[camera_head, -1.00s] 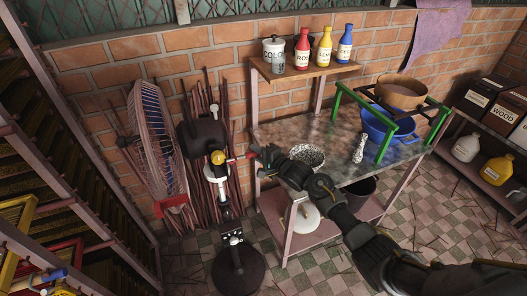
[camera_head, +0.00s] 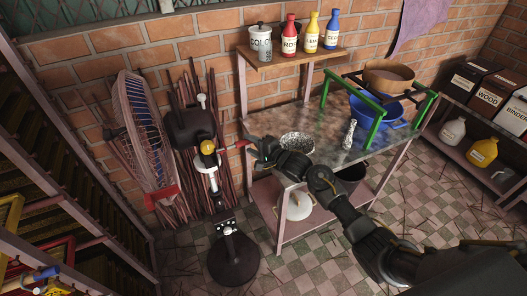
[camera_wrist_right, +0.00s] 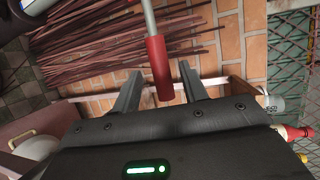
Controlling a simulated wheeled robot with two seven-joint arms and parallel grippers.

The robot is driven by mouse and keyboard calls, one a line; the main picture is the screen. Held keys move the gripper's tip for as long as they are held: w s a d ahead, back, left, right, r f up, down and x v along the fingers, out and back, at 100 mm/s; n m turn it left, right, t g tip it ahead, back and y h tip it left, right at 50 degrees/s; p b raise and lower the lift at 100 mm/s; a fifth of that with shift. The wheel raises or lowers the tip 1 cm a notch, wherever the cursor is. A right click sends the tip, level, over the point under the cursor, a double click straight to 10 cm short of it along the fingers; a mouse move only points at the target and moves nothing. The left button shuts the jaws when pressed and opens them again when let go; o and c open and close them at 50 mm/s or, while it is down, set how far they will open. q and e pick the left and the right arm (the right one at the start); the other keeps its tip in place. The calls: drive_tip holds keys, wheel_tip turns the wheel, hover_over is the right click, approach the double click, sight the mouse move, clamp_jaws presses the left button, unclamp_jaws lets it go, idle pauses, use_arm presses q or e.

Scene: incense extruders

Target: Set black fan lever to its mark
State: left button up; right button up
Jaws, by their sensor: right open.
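A fan (camera_head: 140,125) with a blue guard leans near the brick wall at the left. Beside it stands a machine with a black housing (camera_head: 188,127), a yellow ball (camera_head: 208,147) and a round black base (camera_head: 234,258). A red-gripped lever (camera_head: 242,144) sticks out from it to the right; I cannot make out a separate black lever or its mark. My right gripper (camera_head: 256,149) is at this red grip. In the right wrist view, the red grip (camera_wrist_right: 159,68) on a grey rod lies between the open fingers (camera_wrist_right: 160,88), apparently apart from both. My left gripper is not in view.
A metal table (camera_head: 330,126) stands to the right, with a speckled bowl (camera_head: 297,142) and a green frame (camera_head: 378,127). A wooden shelf (camera_head: 292,58) holds bottles. Thin sticks (camera_head: 178,205) lean behind the machine. The checkered floor (camera_head: 330,255) has open room.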

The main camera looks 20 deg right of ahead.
drive_tip(key=v, duration=0.8)
drive_tip(key=shift+b, duration=0.45)
drive_tip(key=shift+f, duration=0.1)
drive_tip(key=s+d+f+n+g+h+b, duration=0.15)
drive_tip(key=s+f, duration=0.35)
drive_tip(key=f, duration=0.7)
drive_tip(key=s+d+f+n+g+h, duration=0.2)
drive_tip(key=s+f, duration=0.3)
drive_tip(key=f, duration=0.8)
drive_tip(key=s+d+f+n+g+h+b, duration=0.15)
drive_tip(key=s+f, duration=0.25)
drive_tip(key=f, duration=0.8)
drive_tip(key=s+d+f+n+g+h, duration=0.1)
drive_tip(key=s+d+f+n+g, duration=0.2)
drive_tip(key=s+f, duration=1.15)
drive_tip(key=s+f+n+g+h, duration=0.1)
drive_tip(key=s+f+n+g, duration=0.1)
drive_tip(key=s, duration=1.1)
drive_tip(key=s+f+n+g+b, duration=0.1)
drive_tip(key=s+f+n, duration=0.4)
drive_tip(key=s, duration=0.8)
drive_tip(key=shift+s+d+f+g+h, duration=0.2)
drive_tip(key=shift+s+d+g+h, duration=0.15)
drive_tip(key=shift+g, duration=0.45)
drive_tip(key=shift+w, duration=0.1)
